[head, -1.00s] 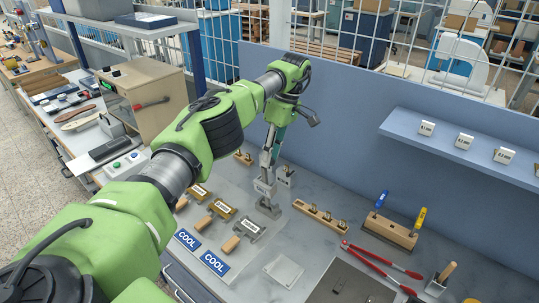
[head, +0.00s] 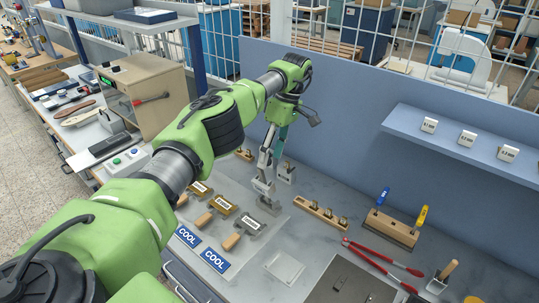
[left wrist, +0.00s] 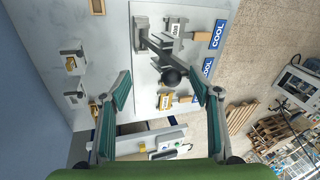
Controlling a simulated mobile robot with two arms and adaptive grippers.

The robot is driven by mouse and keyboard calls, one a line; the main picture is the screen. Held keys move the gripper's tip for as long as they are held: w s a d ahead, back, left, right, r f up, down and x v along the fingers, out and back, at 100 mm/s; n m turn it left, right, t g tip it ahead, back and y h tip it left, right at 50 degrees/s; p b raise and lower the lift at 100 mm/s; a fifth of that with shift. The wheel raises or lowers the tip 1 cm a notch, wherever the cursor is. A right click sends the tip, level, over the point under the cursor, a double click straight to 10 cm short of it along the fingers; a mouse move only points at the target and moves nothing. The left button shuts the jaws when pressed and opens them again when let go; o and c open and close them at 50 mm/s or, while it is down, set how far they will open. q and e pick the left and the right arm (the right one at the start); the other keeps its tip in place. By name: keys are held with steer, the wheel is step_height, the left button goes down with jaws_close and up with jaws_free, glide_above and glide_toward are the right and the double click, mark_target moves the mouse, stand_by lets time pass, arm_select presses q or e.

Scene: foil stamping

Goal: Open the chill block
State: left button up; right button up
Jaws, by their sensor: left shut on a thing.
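The chill block (head: 268,205) is a small grey metal piece on the grey mat, right of the labelled stamps in the head view. In the left wrist view its grey body (left wrist: 142,27) shows at the top, with an arm running to a black ball knob (left wrist: 171,77). My left gripper (head: 265,184) is down at the block from above and is shut on its knobbed lever. In the left wrist view the gripper (left wrist: 160,82) has its two teal-padded fingers on either side of the knob; the exact contact is hard to see. My right gripper is out of view.
Labelled stamps with wooden handles (head: 222,206) and blue COOL signs (head: 187,236) lie left of the block. A wooden rack (head: 320,213) and red-handled tongs (head: 385,258) lie to the right. A blue wall panel (head: 340,130) stands behind.

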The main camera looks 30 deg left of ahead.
arm_select(q)
steer(key=shift+w+d+f, duration=0.15)
steer(key=shift+d+f, duration=0.2)
steer(key=shift+f, duration=0.2)
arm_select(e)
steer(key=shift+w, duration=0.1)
arm_select(q)
steer(key=shift+r, duration=0.5)
steer(key=shift+c, duration=0.6)
step_height(320, 180, up, 10)
steer(key=shift+a, duration=0.35)
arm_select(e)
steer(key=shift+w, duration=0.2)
